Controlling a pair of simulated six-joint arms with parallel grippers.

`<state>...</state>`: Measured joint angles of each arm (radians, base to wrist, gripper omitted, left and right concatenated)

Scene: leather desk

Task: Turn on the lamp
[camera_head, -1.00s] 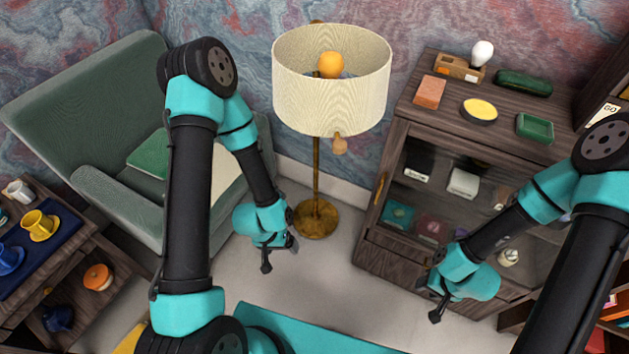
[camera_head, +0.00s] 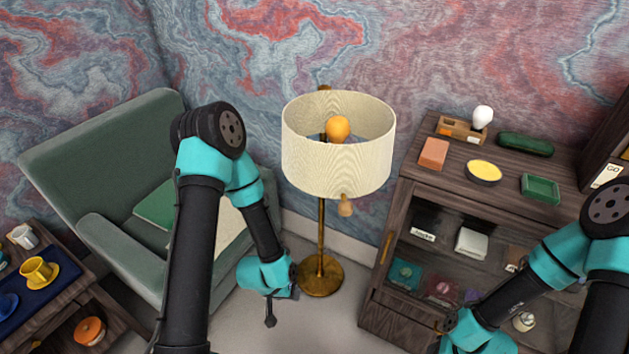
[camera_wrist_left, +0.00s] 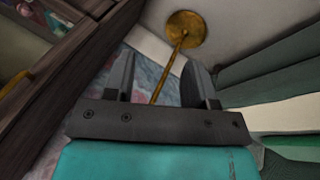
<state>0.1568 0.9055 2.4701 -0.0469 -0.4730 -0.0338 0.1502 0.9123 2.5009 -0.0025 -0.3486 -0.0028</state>
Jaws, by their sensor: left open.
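The floor lamp (camera_head: 338,165) stands in the middle of the head view, with a cream drum shade, a brass pole and a round brass base. An orange-yellow bulb (camera_head: 338,129) shows inside the open top of the shade. A wooden pull knob (camera_head: 345,206) hangs just below the shade. My left gripper (camera_head: 271,312) is low, left of the lamp base and apart from it. In the left wrist view its two fingers (camera_wrist_left: 160,78) are apart and empty, with the lamp base (camera_wrist_left: 184,29) beyond them. My right gripper is at the lower edge of the head view, its fingers cut off.
A green armchair (camera_head: 95,150) stands left of the lamp. A dark wooden cabinet (camera_head: 400,225) stands to the right, with a white bulb (camera_head: 482,117), a yellow dish (camera_head: 483,172) and green boxes on top. A side table with cups (camera_head: 38,270) is at lower left.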

